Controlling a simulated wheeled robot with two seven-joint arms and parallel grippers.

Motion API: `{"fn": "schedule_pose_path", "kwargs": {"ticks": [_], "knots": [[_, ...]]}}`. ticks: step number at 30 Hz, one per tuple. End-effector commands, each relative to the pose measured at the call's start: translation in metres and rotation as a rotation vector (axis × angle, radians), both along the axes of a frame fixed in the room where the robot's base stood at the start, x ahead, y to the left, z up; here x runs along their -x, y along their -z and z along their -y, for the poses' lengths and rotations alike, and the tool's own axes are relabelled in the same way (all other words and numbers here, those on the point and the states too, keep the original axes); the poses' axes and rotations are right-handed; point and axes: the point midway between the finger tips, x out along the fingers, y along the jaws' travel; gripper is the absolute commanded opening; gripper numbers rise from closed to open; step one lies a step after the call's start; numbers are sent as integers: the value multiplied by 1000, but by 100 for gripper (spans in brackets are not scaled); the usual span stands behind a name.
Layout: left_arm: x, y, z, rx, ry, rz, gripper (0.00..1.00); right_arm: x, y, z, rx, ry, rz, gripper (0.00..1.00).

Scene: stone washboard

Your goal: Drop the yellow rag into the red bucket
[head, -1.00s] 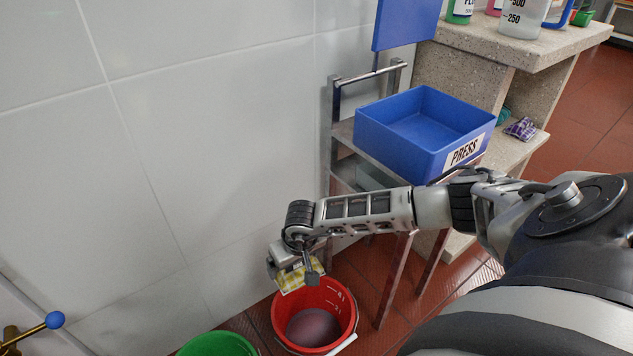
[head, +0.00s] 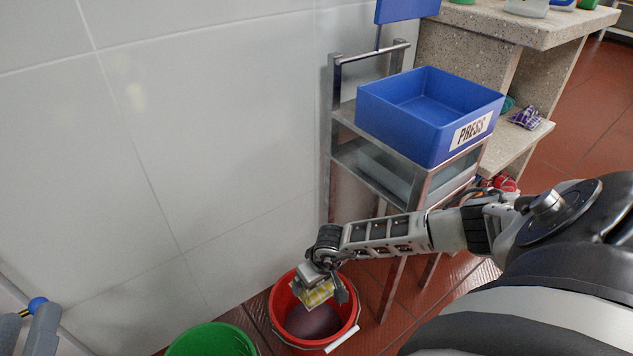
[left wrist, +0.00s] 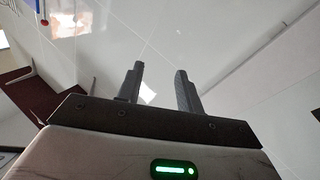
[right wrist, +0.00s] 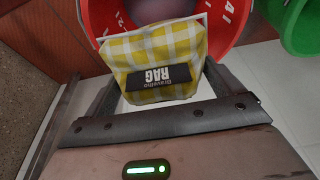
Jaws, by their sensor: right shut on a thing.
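The yellow checked rag (head: 314,294) is held in my right gripper (head: 322,284), over the mouth of the red bucket (head: 344,328). In the right wrist view the rag (right wrist: 183,46) sits between the fingers, with a dark label reading RAG, and hides part of the red bucket (right wrist: 232,22) behind it. Whether the rag is below the rim is hard to tell. The bucket holds dark pinkish liquid. My left gripper (head: 30,316) shows at the lower left edge of the head view. Its fingers stand apart and empty in the left wrist view (left wrist: 160,80).
A green bucket (head: 211,341) stands just left of the red one. A metal stand with a blue PRESS box (head: 405,130) is behind my right arm. A stone counter (head: 475,28) is at the back right. A tiled wall (head: 180,130) borders the left.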

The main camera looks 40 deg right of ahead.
Motion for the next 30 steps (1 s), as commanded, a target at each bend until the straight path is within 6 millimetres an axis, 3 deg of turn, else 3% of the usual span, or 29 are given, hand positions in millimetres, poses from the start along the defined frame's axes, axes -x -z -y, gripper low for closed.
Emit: {"fn": "schedule_pose_path", "kwargs": {"ticks": [10,11,20,22,26,30], "knots": [[-1,-3,0,-9,-5,28,36,0,2,0,0,0,0,70],[-1,-3,0,-9,-5,28,36,0,2,0,0,0,0,98],[-1,-5,0,-6,-3,24,36,1,-1,0,0,0,0,100],[0,-5,1,2,4,-2,36,2,-7,0,0,0,0,100],[11,19,4,49,24,-197,36,7,-29,0,1,-2,0,100],[22,33,7,53,37,-346,36,16,-63,-1,1,-2,0,100]]}}
